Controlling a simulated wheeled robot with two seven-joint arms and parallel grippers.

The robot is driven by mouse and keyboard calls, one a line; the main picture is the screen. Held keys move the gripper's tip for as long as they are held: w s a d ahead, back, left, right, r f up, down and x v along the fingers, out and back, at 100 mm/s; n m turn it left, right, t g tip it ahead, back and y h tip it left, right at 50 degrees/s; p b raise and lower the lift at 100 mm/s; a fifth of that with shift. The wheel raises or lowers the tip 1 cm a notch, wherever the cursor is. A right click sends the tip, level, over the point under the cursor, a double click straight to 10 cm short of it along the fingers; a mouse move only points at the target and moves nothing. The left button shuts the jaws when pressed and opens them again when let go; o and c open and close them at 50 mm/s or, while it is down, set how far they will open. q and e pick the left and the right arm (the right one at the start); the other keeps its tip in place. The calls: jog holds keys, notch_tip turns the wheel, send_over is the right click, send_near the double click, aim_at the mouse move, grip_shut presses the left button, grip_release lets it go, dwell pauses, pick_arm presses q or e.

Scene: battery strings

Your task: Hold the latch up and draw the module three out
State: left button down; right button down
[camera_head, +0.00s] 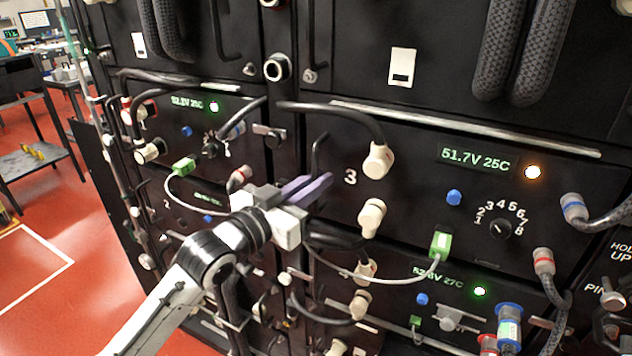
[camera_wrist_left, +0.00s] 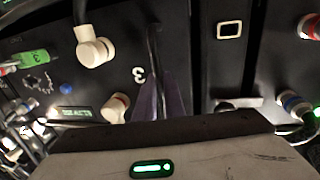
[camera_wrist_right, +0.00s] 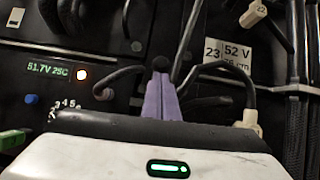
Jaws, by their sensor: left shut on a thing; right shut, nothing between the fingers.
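Module three (camera_head: 400,200) is the black front marked 3, with a 51.7V 25C display and an orange light. My left gripper (camera_head: 308,188) is shut on the dark bent handle (camera_head: 318,150) at the module's left edge; its purple fingers also show in the left wrist view (camera_wrist_left: 162,98). My right gripper (camera_wrist_right: 162,96) is shut and empty in the right wrist view, its tips just below a dark round knob (camera_wrist_right: 160,63), perhaps the latch. I cannot tell whether they touch it. The right gripper is outside the head view.
Beige plugs (camera_head: 377,160) stick out beside the 3, one with a black cable. A green connector (camera_head: 440,243) carries a thin cable across the front. A blue-ringed plug (camera_head: 574,207) and a red-ringed plug (camera_head: 543,262) stand at the right. Open red floor (camera_head: 90,270) lies left.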

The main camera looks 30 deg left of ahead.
pick_arm(q)
jog(key=s, duration=0.8)
jog(key=shift+s+r, duration=0.25)
jog(key=shift+s, duration=0.15)
jog(key=shift+d, duration=0.15)
jog(key=c, duration=1.8)
grip_release()
jog(key=shift+w+d, duration=0.1)
jog(key=shift+c, duration=0.2)
jog(key=shift+a, duration=0.2)
